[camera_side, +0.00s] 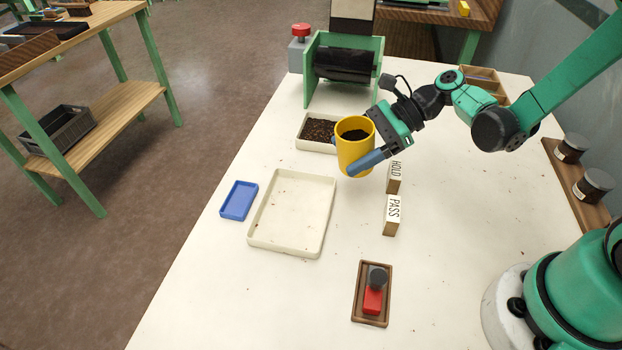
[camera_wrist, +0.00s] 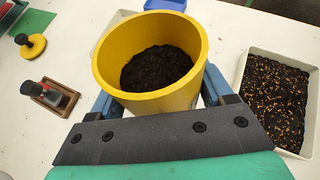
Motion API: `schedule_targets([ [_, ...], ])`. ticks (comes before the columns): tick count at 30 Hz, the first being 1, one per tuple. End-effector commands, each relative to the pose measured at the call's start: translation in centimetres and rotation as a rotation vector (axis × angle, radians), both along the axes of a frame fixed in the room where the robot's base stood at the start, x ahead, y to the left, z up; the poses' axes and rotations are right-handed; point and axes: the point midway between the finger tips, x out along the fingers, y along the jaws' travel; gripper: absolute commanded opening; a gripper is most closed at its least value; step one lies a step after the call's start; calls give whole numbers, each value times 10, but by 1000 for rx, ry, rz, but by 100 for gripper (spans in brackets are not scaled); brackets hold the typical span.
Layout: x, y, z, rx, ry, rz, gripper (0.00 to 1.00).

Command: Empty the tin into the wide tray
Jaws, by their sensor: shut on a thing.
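The tin (camera_side: 354,150) is a yellow cup, upright, with dark loose material inside. My gripper (camera_side: 362,158) is shut on it, one blue finger across its front, and holds it above the table. In the wrist view the tin (camera_wrist: 185,100) sits between the blue fingers of my gripper (camera_wrist: 160,100), and the dark material covers its bottom. The wide tray (camera_side: 292,212) is cream, shallow and bare except for a few specks; it lies to the left of and nearer than the tin. In the wrist view it is mostly hidden behind the tin.
A smaller cream tray (camera_side: 299,146) of dark, speckled material lies just behind the tin. A green-framed black drum (camera_side: 343,66) stands at the back. A small blue tray (camera_side: 239,200) lies left of the wide tray. HOLD (camera_side: 394,178) and PASS (camera_side: 391,215) blocks stand right; a stamp (camera_side: 374,290) lies in front.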

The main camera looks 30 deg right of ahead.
Motion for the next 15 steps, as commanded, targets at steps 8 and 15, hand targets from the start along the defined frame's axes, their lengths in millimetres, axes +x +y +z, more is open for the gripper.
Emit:
schedule_targets([
  [8, -1, 20, -4, -270, 3, 5, 18],
  [15, 0, 38, 4, -500, 8, 6, 18],
])
